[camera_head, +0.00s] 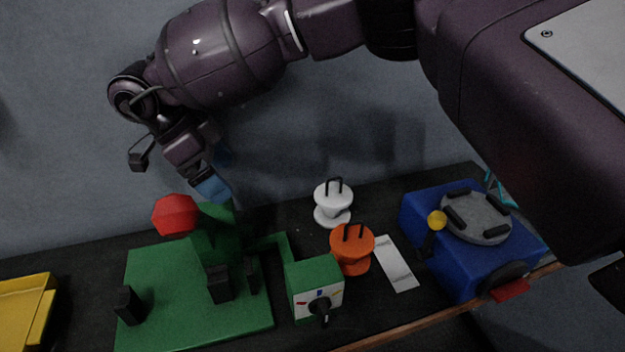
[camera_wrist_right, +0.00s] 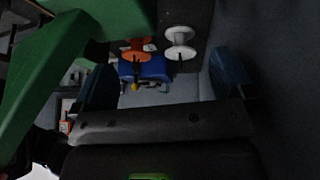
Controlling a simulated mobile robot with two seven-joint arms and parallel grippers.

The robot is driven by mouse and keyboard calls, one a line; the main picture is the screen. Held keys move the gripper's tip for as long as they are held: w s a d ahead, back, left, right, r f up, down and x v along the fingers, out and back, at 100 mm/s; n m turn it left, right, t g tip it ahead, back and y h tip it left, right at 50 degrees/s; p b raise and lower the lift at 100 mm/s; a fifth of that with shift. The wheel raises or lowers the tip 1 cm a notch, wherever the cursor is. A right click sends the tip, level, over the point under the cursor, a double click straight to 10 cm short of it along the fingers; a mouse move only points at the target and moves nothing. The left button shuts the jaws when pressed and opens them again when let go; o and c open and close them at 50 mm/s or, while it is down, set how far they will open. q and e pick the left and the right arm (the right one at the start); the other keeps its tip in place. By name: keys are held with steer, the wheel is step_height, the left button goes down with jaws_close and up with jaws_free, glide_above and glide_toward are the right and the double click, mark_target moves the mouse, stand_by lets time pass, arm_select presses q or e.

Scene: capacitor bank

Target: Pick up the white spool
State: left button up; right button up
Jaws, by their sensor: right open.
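The white spool (camera_head: 333,197) stands upright on the dark bench behind the orange spool, with a black loop on its top. It also shows in the right wrist view (camera_wrist_right: 180,36), near the top and between the lines of the two fingers. My right gripper (camera_head: 217,172) has blue fingertips and is open and empty. It hangs above and behind the green fixture, to the left of the white spool and apart from it. In the right wrist view its fingers (camera_wrist_right: 164,82) are spread wide. My left gripper is not in view.
The orange spool (camera_head: 352,246) stands just in front of the white one. A green fixture (camera_head: 150,280) with a red knob (camera_head: 176,215) is at left. A blue box (camera_head: 475,262) with a grey disc is at right. A white strip (camera_head: 397,263) and yellow tray (camera_head: 25,310) lie nearby.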

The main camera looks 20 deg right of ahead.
mark_target(334, 194)
steer(key=d+f+h, duration=0.2)
steer(key=d+f, duration=0.1)
steer(key=d, duration=0.3)
steer(key=d+f+t+h+b, duration=0.1)
steer(key=d+f+h, duration=0.1)
steer(key=d, duration=0.5)
steer(key=d+f+h, duration=0.3)
steer(key=d, duration=0.4)
steer(key=shift+w+d+f+n+t+h, duration=0.25)
steer(key=shift+f+n+t+h, duration=0.05)
steer(key=shift+f, duration=0.05)
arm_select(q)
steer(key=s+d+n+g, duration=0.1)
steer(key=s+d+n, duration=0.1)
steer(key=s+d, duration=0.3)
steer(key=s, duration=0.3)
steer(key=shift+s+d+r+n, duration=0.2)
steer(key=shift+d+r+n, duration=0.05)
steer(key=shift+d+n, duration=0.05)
arm_select(e)
steer(key=shift+c, duration=0.3)
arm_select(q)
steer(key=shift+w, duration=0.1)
arm_select(e)
steer(key=c, duration=0.7)
